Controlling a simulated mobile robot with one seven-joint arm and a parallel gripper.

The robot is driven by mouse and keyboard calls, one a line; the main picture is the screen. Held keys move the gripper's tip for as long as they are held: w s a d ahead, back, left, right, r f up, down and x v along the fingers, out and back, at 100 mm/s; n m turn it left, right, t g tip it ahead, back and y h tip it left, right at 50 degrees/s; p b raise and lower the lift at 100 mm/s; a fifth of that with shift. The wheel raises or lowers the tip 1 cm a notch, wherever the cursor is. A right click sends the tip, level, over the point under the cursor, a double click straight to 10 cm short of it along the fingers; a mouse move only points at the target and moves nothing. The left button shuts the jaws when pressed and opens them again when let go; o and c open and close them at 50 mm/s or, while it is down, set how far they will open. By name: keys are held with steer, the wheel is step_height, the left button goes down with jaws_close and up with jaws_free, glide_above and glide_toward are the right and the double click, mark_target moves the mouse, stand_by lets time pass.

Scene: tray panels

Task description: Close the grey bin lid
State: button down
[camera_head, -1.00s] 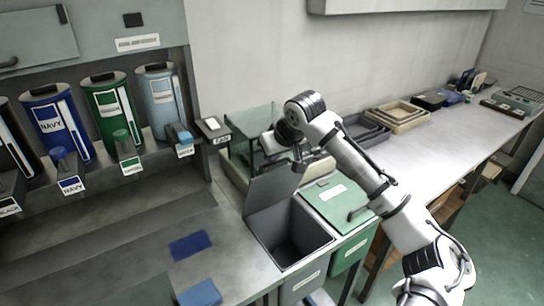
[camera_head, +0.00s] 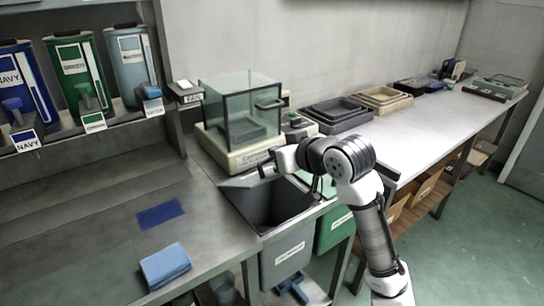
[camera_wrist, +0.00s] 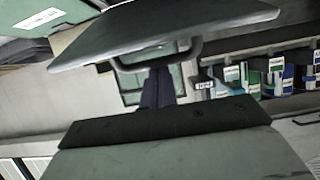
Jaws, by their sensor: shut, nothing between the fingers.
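The grey bin (camera_head: 285,262) is set into the bench in the head view, and its dark inside shows. Its grey lid (camera_head: 240,182) is seen almost edge-on at the back left of the opening, tilted over it. In the wrist view I take the grey panel with a loop handle at the top to be this lid (camera_wrist: 200,25). My gripper (camera_head: 265,171) is at the lid's upper side in the head view, fingers partly hidden; I cannot tell if they touch it. In the wrist view the dark fingers (camera_wrist: 157,88) are together and empty, below the handle.
A glass-walled balance (camera_head: 240,110) stands right behind the bin. The green bin (camera_head: 333,228) is to the right, partly behind my arm. A folded blue cloth (camera_head: 165,266) lies on the bench at left. Trays (camera_head: 338,116) line the back.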

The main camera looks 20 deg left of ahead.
steer(key=s+d+f+t+y+b, duration=0.1)
steer(key=f+b, duration=0.2)
steer(key=b, duration=0.2)
steer(key=s+d+f+t+y+b, duration=0.1)
steer(key=d+f+y+b, duration=0.1)
steer(key=f+b, duration=0.2)
steer(key=s+d+f+t+y+b, duration=0.1)
steer(key=f+t+y+b, duration=0.1)
steer(key=b, duration=0.5)
steer(key=shift+s+d+f, duration=0.15)
steer(key=shift+f, duration=0.25)
steer(key=shift+s+d+f, duration=0.1)
steer(key=shift+s+f, duration=0.05)
steer(key=shift+f, duration=0.25)
